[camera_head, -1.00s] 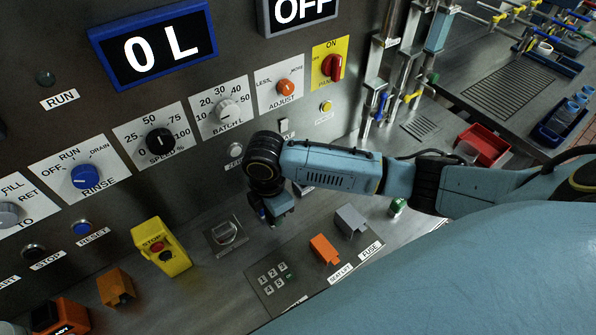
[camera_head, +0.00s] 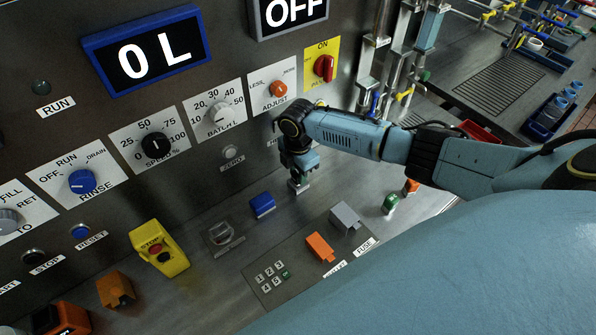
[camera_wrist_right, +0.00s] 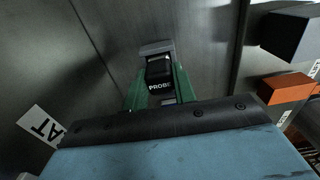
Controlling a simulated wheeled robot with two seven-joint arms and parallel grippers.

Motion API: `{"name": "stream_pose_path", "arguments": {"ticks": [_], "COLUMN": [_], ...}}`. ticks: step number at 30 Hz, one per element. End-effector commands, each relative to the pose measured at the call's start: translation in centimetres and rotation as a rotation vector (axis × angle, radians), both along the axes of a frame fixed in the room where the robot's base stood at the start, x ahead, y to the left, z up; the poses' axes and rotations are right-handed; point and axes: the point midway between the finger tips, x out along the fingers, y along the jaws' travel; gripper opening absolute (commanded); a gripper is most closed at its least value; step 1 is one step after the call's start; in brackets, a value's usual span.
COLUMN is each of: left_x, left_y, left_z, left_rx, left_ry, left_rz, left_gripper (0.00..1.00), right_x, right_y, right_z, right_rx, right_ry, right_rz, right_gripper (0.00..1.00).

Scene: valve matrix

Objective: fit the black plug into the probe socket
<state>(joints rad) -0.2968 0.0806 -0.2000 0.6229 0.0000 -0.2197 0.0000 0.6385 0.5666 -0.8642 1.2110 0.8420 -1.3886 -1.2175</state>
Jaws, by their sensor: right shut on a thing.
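My right gripper (camera_head: 299,178) is over the bench near the foot of the control panel. In the right wrist view, its green fingers (camera_wrist_right: 158,92) are closed on the black plug (camera_wrist_right: 160,72), which bears the word PROBE. A pale grey piece (camera_wrist_right: 156,47) shows just beyond the plug; it also shows under the gripper in the head view (camera_head: 299,187). I cannot tell whether this is the probe socket, or whether the plug touches it. The plug is hidden by the gripper in the head view. My left gripper is out of view.
A blue block (camera_head: 262,205) stands left of the gripper, with a clear-covered fitting (camera_head: 223,236) beyond it. Orange (camera_head: 320,247) and grey (camera_head: 346,216) blocks stand in front. A green piece (camera_head: 390,204) is to the right. The panel wall with knobs rises behind.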

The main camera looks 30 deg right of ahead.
Motion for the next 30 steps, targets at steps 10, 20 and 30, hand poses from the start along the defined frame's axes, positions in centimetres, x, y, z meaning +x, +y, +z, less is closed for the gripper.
{"name": "stream_pose_path", "arguments": {"ticks": [10, 20, 30], "left_x": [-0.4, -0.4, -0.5], "left_y": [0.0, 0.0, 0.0], "left_z": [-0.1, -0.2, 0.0], "left_rx": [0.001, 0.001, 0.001], "left_ry": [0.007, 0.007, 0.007], "left_rz": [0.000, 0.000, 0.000], "left_gripper": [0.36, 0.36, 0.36], "right_x": [0.0, 0.0, 0.1], "right_y": [0.0, 0.0, 0.0], "right_z": [-0.5, -0.6, 0.7], "right_rx": [0.000, 0.000, 0.000], "right_ry": [0.000, 0.000, -0.003], "right_rz": [0.000, 0.001, 0.001], "right_gripper": [0.04, 0.49, 0.49]}}
